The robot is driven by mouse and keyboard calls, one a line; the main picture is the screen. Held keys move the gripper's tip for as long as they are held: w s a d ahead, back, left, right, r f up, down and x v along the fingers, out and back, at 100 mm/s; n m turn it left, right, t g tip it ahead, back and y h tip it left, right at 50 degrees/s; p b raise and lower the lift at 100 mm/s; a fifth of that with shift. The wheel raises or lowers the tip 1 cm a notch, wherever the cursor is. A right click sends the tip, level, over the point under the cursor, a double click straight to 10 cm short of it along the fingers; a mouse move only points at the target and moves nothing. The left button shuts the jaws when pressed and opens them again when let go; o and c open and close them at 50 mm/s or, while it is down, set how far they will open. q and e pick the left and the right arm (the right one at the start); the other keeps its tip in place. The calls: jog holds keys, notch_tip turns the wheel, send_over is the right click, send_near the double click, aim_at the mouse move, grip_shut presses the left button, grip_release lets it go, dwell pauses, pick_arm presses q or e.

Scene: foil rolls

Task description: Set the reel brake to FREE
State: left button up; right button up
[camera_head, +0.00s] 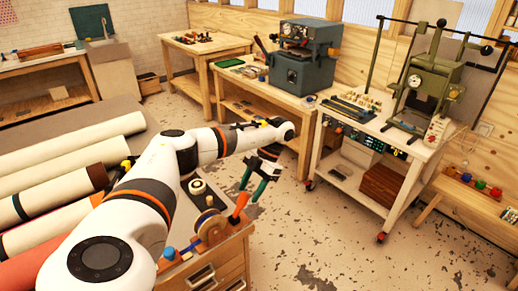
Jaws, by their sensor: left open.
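My left arm reaches across the middle of the view. Its gripper (254,188) points down, open, with dark and teal fingers. It is just above and right of an orange-handled lever (239,206) at the bench corner; I cannot tell whether they touch. Next to the lever, a reel (211,227) with a tan face stands on the wooden bench (236,250). The lever leans up and to the right. I cannot read any FREE marking or tell the brake's setting from here. My right gripper is not in view.
A round cream-topped part (198,187) sits on a dark mat behind the reel. A blue knob (169,253) is at the bench's left. Large rolls (60,190) lie at left. A white-topped cart (365,130) with a green press stands at right. The floor between is open.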

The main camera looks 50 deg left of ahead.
pick_arm(q)
jog(key=p+v, duration=0.1)
jog(key=v, duration=0.9)
jog(key=shift+w+f, duration=0.1)
jog(key=shift+w, duration=0.05)
